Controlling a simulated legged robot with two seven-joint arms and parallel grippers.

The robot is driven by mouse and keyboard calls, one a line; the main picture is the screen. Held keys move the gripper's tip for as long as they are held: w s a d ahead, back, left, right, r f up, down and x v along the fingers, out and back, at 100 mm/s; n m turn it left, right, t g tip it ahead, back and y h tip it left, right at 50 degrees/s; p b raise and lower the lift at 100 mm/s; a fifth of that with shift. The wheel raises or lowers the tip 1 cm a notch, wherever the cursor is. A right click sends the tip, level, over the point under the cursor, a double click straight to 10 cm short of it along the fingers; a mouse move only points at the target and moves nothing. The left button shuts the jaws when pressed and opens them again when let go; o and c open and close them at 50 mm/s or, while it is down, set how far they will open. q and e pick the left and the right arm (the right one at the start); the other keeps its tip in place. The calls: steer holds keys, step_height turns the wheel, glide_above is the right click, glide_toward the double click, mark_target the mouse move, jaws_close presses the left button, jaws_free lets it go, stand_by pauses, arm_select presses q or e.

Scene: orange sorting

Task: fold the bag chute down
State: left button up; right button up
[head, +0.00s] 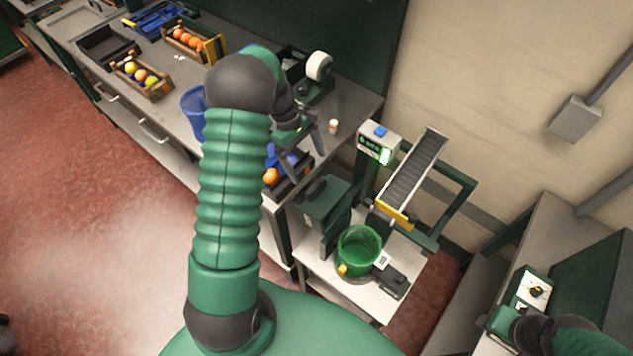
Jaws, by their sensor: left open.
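A ribbed grey chute (414,170) with a yellow lip slopes down toward the front on the small stand right of the bench. I take it to be the bag chute. Its lower end is just above and right of a green round bin (359,251). My left gripper (304,152) is open over the right end of the bench, left of the chute and apart from it. It is above a crate with blue lining and an orange; whether it touches the crate is unclear. My right arm (548,335) shows at the bottom right corner; its fingers cannot be made out.
A display box (378,143) with a green screen stands left of the chute, and a dark green box (325,200) is below it. The bench holds fruit crates (142,79) and a blue bucket (193,112). A dial panel (534,290) is at the right.

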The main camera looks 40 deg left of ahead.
mark_target(316, 185)
arm_select(q)
steer(key=p+x, duration=0.1)
steer(key=x, duration=0.8)
steer(key=shift+a+f+p, duration=0.15)
steer(key=shift+a+p, duration=0.05)
steer(key=shift+p, duration=0.1)
steer(key=shift+f, duration=0.45)
steer(key=shift+d, duration=0.15)
steer(key=shift+d+r, duration=0.15)
steer(key=shift+d, duration=0.05)
steer(key=c, duration=0.7)
steer(key=shift+a, duration=0.15)
jaws_close()
steer(key=shift+a+r, duration=0.1)
